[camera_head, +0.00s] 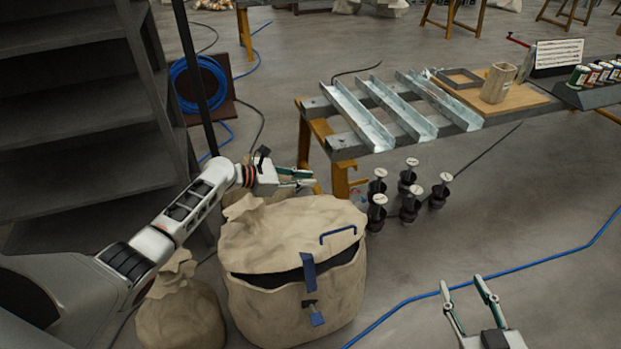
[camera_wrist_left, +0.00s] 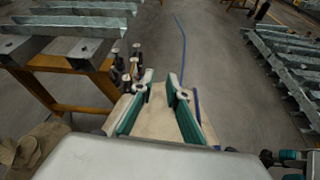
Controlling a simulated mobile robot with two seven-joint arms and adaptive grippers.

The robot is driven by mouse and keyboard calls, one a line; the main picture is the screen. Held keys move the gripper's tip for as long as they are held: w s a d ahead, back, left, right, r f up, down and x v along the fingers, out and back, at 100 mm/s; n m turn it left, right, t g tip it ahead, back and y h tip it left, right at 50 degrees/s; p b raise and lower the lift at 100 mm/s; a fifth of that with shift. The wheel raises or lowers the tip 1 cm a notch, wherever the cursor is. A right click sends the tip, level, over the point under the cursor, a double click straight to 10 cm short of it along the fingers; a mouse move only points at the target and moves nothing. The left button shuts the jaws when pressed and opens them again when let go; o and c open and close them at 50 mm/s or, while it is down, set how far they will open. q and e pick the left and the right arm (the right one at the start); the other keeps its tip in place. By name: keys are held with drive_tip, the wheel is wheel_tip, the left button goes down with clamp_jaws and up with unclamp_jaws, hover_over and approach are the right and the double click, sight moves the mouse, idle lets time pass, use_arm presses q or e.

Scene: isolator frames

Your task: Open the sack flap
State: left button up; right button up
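The large tan sack (camera_head: 290,310) stands on the floor at centre in the head view. Its flap (camera_head: 275,232) lies over the top, slightly raised at the front, with a dark gap under its edge. A blue handle (camera_head: 338,234) is on the flap's right side. A blue strap (camera_head: 308,272) hangs at the front, above a blue tab (camera_head: 316,318). My left gripper (camera_head: 303,178) is above the far side of the sack, apart from the handle. In the left wrist view its fingers (camera_wrist_left: 160,86) are spread and empty over tan cloth. My right gripper (camera_head: 462,284) is open and empty at lower right.
A smaller tied sack (camera_head: 180,315) stands left of the large one. A metal-framed table (camera_head: 345,145) with steel channels is behind, with several dark canisters (camera_head: 409,205) by its leg. Dark shelves (camera_head: 80,120) are at left. A blue cable (camera_head: 500,275) crosses the open floor at right.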

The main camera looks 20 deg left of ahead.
use_arm(q)
drive_tip(key=shift+v, duration=0.75)
drive_tip(key=shift+d, duration=0.1)
